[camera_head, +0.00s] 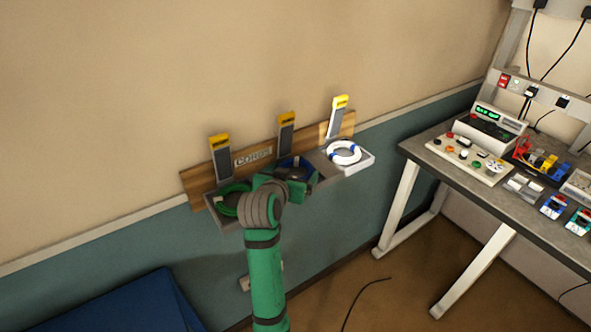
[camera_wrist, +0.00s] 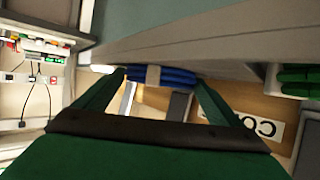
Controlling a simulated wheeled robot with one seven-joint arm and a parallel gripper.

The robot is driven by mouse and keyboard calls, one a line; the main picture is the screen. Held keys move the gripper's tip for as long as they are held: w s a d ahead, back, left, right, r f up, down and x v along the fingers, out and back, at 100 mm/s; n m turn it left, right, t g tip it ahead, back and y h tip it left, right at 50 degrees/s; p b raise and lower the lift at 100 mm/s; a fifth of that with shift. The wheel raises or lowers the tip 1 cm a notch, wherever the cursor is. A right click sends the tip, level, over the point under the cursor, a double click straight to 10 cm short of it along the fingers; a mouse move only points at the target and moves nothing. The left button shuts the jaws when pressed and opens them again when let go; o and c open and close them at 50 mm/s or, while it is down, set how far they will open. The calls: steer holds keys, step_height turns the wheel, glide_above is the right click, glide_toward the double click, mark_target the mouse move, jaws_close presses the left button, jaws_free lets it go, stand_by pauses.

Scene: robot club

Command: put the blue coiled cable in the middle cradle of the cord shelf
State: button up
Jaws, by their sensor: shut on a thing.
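The blue coiled cable (camera_wrist: 180,76) shows edge-on in the wrist view, with a pale band around it. My gripper (camera_wrist: 160,80) has its two green fingers on either side of the coil and is shut on it. In the head view my gripper (camera_head: 298,172) is at the middle of the cord shelf (camera_head: 193,190), and a little of the blue cable (camera_head: 288,161) shows behind it. The middle cradle is mostly hidden by my gripper. I cannot tell whether the cable touches the cradle floor.
Upright yellow-topped tags (camera_head: 286,130) stand behind the cradles. A workbench (camera_head: 445,180) with electronics stands at right. A blue object (camera_head: 110,305) is at lower left.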

steer(key=shift+w+a+f, duration=0.1)
steer(key=shift+w+f, duration=0.2)
steer(key=shift+w, duration=0.15)
steer(key=shift+s+f, duration=0.15)
steer(key=shift+s, duration=0.15)
steer(key=o, duration=0.9)
steer(key=shift+s, duration=0.1)
steer(key=shift+c, duration=0.2)
steer(key=v, duration=1.2)
